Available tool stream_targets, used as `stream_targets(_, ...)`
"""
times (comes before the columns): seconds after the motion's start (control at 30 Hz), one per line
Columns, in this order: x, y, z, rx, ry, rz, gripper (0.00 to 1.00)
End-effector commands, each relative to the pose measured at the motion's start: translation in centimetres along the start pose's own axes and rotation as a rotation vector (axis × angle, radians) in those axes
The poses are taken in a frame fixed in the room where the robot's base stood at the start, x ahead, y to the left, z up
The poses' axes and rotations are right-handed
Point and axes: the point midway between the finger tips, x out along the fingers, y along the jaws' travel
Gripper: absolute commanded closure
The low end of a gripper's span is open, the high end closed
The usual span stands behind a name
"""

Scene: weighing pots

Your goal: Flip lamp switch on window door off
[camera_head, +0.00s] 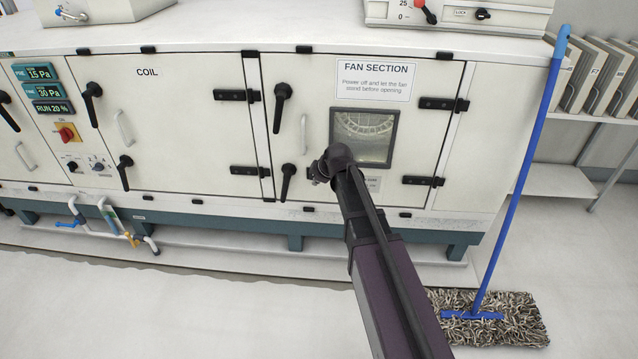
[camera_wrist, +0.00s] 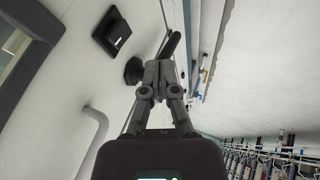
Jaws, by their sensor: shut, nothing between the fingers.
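The window door is the FAN SECTION door (camera_head: 425,130), with a dark-framed window (camera_head: 363,138) showing a lit, pale interior. The window frame also shows at the upper left of the wrist view (camera_wrist: 28,45). A black square fitting (camera_wrist: 112,33), which looks like the lamp switch, sits on the door beside the window; its on or off position cannot be told. In the head view my wrist hides that spot. My gripper (camera_wrist: 160,70) is shut and empty, its fingertips by a black lever latch (camera_wrist: 172,45), right of the fitting. In the head view it shows only partly (camera_head: 317,172).
A pale grab handle (camera_wrist: 94,140) stands out from the door near my gripper. Two black lever latches (camera_head: 281,92) line the door's left edge. A blue mop (camera_head: 520,170) leans at the right. The floor in front is mostly clear.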

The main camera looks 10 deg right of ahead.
Motion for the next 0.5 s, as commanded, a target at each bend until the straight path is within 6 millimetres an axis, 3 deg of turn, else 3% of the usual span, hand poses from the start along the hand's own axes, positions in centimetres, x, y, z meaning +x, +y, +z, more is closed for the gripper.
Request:
stream_targets(0.47, 4.7, 0.0, 0.1, 0.001, 0.0, 0.001, 1.0)
stream_targets(0.5, 5.0, 0.8, 0.1, 0.001, -0.001, 0.001, 1.0)
